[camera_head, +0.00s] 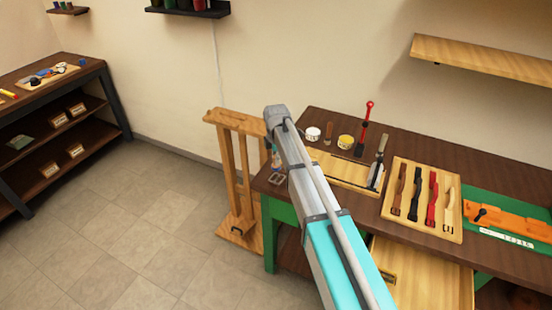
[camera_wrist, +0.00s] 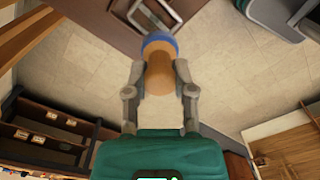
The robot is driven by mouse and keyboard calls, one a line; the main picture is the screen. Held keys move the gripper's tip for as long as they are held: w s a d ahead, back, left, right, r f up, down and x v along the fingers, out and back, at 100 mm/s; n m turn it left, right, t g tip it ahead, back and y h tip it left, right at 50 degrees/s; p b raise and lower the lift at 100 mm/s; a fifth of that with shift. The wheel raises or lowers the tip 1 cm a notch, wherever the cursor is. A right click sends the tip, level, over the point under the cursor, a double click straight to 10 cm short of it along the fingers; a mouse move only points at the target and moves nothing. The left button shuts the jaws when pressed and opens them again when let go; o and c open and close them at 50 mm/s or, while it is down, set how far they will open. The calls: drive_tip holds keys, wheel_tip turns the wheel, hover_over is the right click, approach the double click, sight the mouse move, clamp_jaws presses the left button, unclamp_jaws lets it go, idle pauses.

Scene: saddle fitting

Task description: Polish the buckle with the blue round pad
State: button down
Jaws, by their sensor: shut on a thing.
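My gripper (camera_wrist: 159,72) is shut on the tan, rounded handle of the blue round pad (camera_wrist: 161,38). The pad's blue face points away from the palm, toward the top of the wrist view. The buckle (camera_wrist: 155,13) is a grey metal frame on the dark bench top, just beyond the pad in that view. In the head view the buckle (camera_head: 276,178) lies at the bench's near left corner. The held pad shows only in small part there, beside my arm and above the buckle. I cannot tell whether pad and buckle touch; they look slightly apart.
The dark workbench (camera_head: 330,128) holds jars, tools, a wooden board (camera_head: 345,170), a strap tray (camera_head: 398,213) and a green mat (camera_head: 478,203) to the right. A wooden stand (camera_head: 232,120) is close on the left. Open floor (camera_head: 130,220) lies beyond it.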

drive_tip(key=shift+r, duration=0.15)
drive_tip(key=shift+r+p, duration=1.4)
drive_tip(key=shift+p, duration=0.1)
drive_tip(key=shift+f, duration=0.1)
